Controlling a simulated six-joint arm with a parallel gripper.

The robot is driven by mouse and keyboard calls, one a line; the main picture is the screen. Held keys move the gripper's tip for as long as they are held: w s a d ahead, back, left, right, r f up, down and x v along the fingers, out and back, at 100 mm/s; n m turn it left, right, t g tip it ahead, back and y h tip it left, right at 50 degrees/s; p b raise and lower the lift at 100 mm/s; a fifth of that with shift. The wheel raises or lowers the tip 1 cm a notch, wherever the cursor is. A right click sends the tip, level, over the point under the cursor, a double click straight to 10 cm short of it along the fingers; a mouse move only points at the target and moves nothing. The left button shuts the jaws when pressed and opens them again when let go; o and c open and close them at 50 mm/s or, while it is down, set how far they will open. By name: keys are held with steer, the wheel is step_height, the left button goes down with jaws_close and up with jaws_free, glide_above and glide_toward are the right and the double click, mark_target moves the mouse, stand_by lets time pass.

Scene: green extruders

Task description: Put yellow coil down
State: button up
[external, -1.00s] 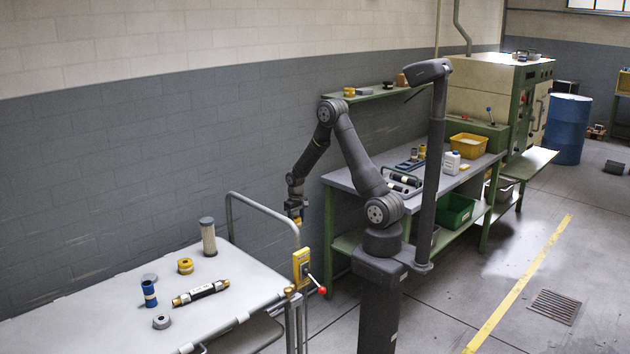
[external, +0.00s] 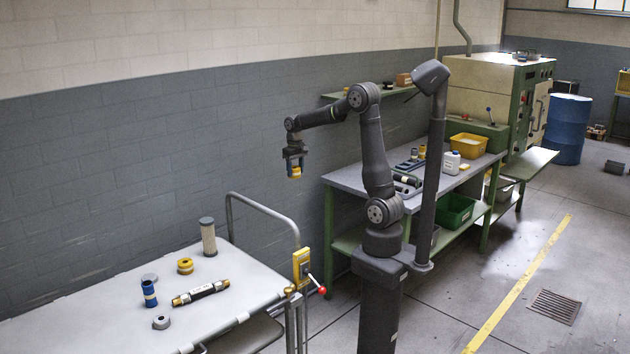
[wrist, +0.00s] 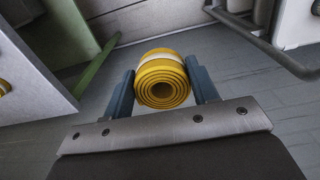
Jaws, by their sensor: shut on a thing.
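A yellow coil (external: 295,172) with a pale band is held by my gripper (external: 294,166), raised in the air between the cart and the workbench. In the wrist view the coil (wrist: 162,80) sits between the two blue-grey fingers of my gripper (wrist: 163,92), with its spiral end facing the camera. Both fingers touch its sides. Another yellow coil (external: 185,266) lies on the white cart top (external: 100,305).
The cart also holds a blue cylinder (external: 149,293), a tall filter (external: 208,237), a black-and-brass rod (external: 201,292) and grey rings. A rail with a yellow control box (external: 302,268) stands at its right end. The workbench (external: 350,180) is to the right.

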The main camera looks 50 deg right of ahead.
step_height(320, 180, up, 4)
steer(key=r, duration=0.1)
steer(key=a+n, duration=0.7)
steer(key=a, duration=1.2)
steer(key=s+a+n, duration=0.5)
steer(key=s+a, duration=0.1)
steer(key=a, duration=0.5)
steer(key=s+a+n, duration=0.4)
steer(key=s+a, duration=0.1)
steer(key=a, duration=0.7)
step_height(320, 180, down, 18)
steer(key=shift+d+f, duration=0.2)
steer(key=shift+d, duration=0.2)
steer(key=shift+w+f, duration=0.1)
step_height(320, 180, down, 9)
steer(key=shift+f, duration=0.2)
steer(key=shift+f, duration=0.15)
